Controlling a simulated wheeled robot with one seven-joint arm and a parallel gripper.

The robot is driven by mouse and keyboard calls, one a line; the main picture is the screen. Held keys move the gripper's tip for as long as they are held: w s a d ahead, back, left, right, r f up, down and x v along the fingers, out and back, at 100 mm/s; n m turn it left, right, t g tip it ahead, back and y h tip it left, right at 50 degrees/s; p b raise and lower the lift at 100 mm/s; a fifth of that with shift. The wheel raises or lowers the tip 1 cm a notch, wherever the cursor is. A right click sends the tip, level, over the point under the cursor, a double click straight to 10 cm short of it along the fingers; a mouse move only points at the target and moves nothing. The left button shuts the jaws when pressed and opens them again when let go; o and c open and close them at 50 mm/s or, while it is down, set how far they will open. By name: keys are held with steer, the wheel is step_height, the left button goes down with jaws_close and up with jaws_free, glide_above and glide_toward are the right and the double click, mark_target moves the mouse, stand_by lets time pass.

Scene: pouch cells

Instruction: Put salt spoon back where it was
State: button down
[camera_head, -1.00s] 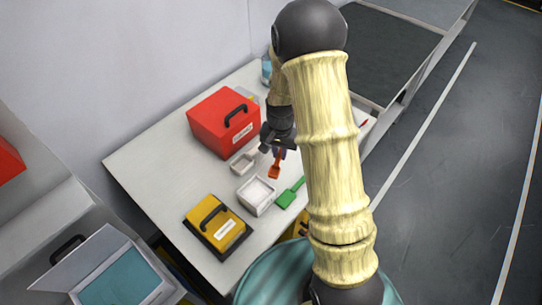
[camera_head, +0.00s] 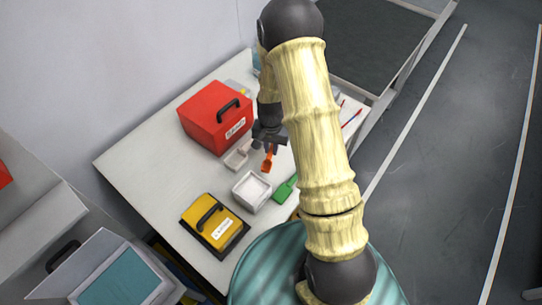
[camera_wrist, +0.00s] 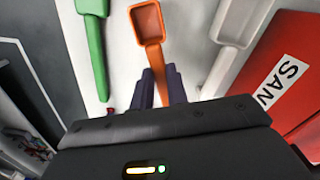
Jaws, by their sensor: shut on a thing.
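My gripper (camera_wrist: 162,88) is shut on the handle of an orange spoon (camera_wrist: 147,24). In the head view the orange spoon (camera_head: 267,160) hangs from my gripper (camera_head: 269,143), pointing toward the front of the white table. I cannot tell whether it touches the tabletop. A white spoon (camera_head: 237,157) lies to its left, by the red box. A green spoon (camera_head: 285,190) lies to its front right. The wrist view also shows the green spoon (camera_wrist: 95,45) and the white spoon (camera_wrist: 233,25) on either side. No spoon carries a readable salt label.
A white square tray (camera_head: 237,197) stands in front of the orange spoon. A red box (camera_head: 205,122) with a black handle stands behind left. A yellow-and-black case (camera_head: 207,222) is at front left. Pens (camera_head: 352,117) lie at the right edge. The table's left part is clear.

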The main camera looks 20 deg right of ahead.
mark_target(271, 157)
steer(key=shift+f, duration=0.5)
steer(key=shift+f+p, duration=0.4)
steer(key=shift+f, duration=1.65)
steer(key=shift+f, duration=0.2)
steer(key=c, duration=1.4)
jaws_free()
steer(key=shift+r, duration=0.1)
